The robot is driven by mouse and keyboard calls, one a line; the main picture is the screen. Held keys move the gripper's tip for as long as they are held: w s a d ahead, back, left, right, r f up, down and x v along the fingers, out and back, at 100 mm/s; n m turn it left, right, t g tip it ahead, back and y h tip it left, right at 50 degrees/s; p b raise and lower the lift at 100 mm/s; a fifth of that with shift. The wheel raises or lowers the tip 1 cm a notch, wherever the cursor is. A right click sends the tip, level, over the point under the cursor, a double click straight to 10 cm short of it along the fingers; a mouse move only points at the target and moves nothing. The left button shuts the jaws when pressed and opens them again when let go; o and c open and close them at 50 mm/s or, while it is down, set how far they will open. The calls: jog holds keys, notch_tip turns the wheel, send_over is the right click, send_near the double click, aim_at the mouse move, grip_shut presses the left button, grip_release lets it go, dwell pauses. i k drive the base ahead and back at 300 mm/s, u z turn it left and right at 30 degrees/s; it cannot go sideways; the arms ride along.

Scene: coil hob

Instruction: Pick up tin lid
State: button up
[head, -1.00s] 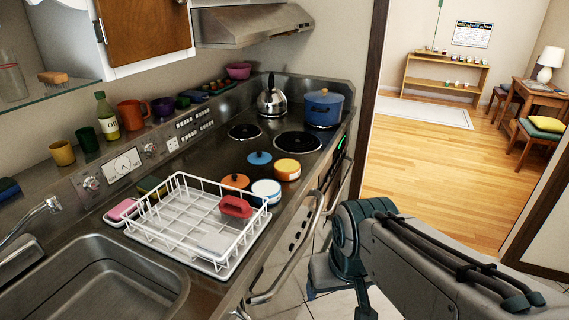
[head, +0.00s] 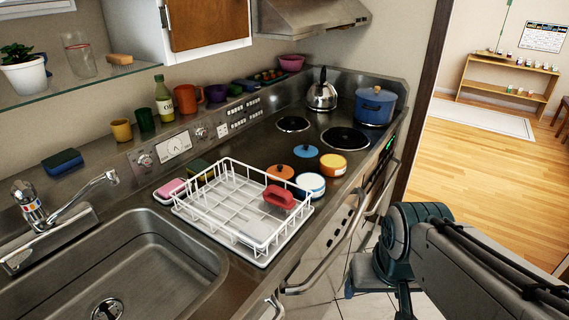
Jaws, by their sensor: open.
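Two round lids with dark knobs lie on the steel counter in front of the burners, in the head view. One lid is blue (head: 306,151) and the other is orange (head: 279,173), nearer the rack and partly hidden behind it. Next to them stand a yellow-orange tin (head: 333,165) and a white tin with a blue edge (head: 310,186). I cannot tell which lid fits which tin. My arm shows at the lower right, apart from the counter. The fingers of my gripper are not visible.
A sink (head: 140,262) is at the lower left. A kettle (head: 321,93) and blue pot (head: 375,106) stand behind. Oven handles project from the counter front.

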aim_at(282, 172)
jog(key=z, duration=0.75)
jog(key=k, duration=1.05)
jog(key=z, duration=0.8)
jog(key=i, duration=1.55)
jog(key=u, duration=0.85)
jog(key=i, duration=1.25)
jog(key=u, duration=1.85)
jog(key=i, duration=0.75)
jog(key=u, duration=0.75)
